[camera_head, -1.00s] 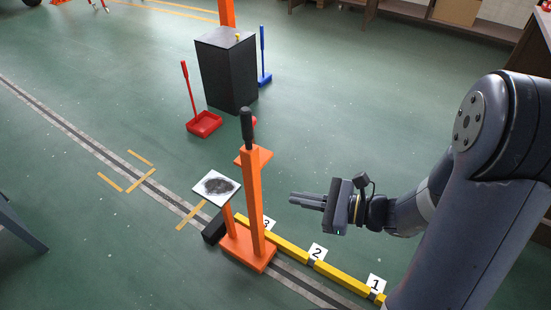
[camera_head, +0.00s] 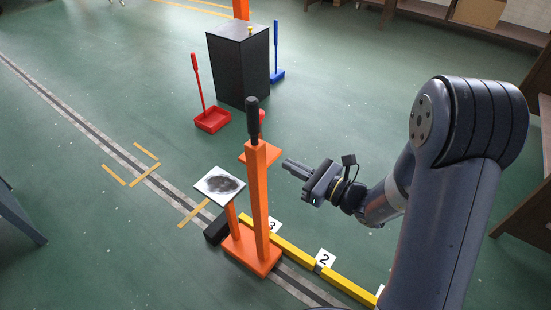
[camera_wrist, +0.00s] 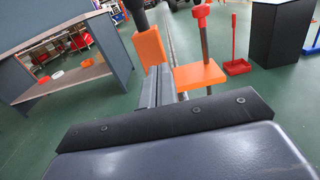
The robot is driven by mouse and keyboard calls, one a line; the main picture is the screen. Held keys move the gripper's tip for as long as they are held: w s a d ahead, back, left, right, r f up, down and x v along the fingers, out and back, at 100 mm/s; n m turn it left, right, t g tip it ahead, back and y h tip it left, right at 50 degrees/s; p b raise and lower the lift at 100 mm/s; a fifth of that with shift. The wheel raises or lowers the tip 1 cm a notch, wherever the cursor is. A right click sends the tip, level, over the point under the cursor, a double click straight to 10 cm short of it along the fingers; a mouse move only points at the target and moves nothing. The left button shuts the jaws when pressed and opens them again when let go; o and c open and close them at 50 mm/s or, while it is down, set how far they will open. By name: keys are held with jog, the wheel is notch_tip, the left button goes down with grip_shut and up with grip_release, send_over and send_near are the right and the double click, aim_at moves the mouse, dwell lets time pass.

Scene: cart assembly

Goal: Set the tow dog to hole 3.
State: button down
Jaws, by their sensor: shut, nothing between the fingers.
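An orange stand, which may be the tow dog, has a tall post with a black grip (camera_head: 252,118) and an orange base (camera_head: 250,250) over the floor track. An orange plate (camera_head: 257,154) shows behind the post. In the wrist view the plate (camera_wrist: 200,76) carries a pin with a red head (camera_wrist: 201,12). A yellow rail (camera_head: 345,285) runs right from the stand, with label 3 (camera_head: 275,226) near it and label 2 (camera_head: 325,259) farther right. My gripper (camera_head: 287,164) is shut and empty, just right of the post and apart from it. Any holes are not discernible.
A white card with a dark smudge (camera_head: 219,186) sits atop a shorter orange post. A black cabinet (camera_head: 238,70), a red dustpan (camera_head: 212,120) and a blue one (camera_head: 277,75) stand behind. A grey workbench (camera_wrist: 68,58) shows left in the wrist view. Green floor is open around.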

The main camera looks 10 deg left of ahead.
aim_at(265, 152)
jog(key=shift+b+x, duration=0.35)
jog(key=shift+x, duration=2.45)
jog(key=shift+w+a, duration=0.25)
jog(key=shift+a, duration=0.35)
jog(key=shift+d, duration=0.1)
